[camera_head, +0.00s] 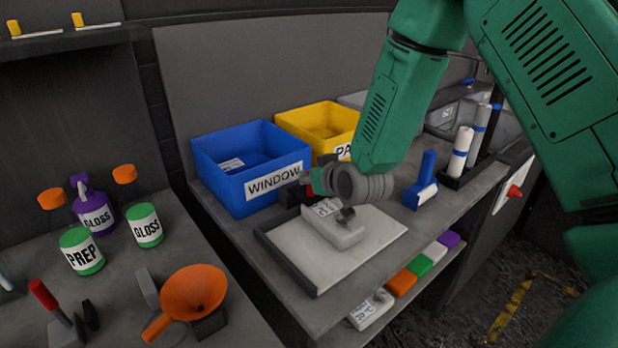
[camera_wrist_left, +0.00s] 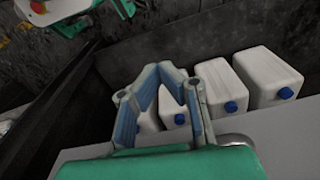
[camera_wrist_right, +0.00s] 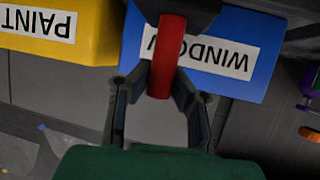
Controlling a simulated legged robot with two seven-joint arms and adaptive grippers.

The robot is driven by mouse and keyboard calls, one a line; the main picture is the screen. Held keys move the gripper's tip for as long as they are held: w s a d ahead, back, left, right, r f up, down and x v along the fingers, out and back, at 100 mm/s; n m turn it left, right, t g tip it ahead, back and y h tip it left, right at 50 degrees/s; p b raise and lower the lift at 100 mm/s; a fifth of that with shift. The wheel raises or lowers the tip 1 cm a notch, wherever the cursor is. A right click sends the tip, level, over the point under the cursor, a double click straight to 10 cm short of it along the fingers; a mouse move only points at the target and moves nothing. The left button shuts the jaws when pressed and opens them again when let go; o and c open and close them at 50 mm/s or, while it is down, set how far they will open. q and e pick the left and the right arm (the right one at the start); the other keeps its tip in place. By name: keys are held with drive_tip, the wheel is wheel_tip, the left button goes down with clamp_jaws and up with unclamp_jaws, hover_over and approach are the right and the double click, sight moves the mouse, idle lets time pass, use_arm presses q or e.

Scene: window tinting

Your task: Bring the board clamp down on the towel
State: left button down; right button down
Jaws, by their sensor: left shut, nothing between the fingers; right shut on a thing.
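A white folded towel (camera_head: 335,232) with a printed label lies on a pale board (camera_head: 375,252) with a dark left edge. The dark board clamp (camera_head: 293,193) stands at the board's back edge, behind the towel. My right gripper (camera_head: 318,182) is shut on its red handle, which also shows between the fingers in the right wrist view (camera_wrist_right: 166,55). My right wrist hides part of the clamp and towel; I cannot tell whether the clamp touches the towel. My left gripper (camera_wrist_left: 172,78) is shut and empty, seen only in the left wrist view, above white jugs (camera_wrist_left: 262,75).
A blue WINDOW bin (camera_head: 225,175) and a yellow bin (camera_head: 318,122) stand behind the board. A blue tool (camera_head: 425,180) and rolls (camera_head: 462,148) stand to its right. Bottles (camera_head: 80,250) and an orange funnel (camera_head: 193,290) occupy the left bench. Folded cloths (camera_head: 400,282) lie below.

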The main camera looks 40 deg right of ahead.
drive_tip(key=shift+s+f, duration=0.2)
drive_tip(key=shift+f, duration=0.1)
drive_tip(key=c, duration=1.6)
unclamp_jaws()
drive_tip(key=shift+o, duration=0.9)
drive_tip(key=shift+w, duration=0.2)
drive_tip(key=shift+r, duration=0.15)
drive_tip(key=shift+s+r, duration=0.15)
drive_tip(key=shift+s, duration=0.1)
drive_tip(key=v, duration=0.6)
drive_tip(key=shift+s+r, duration=0.1)
drive_tip(key=shift+s, duration=0.25)
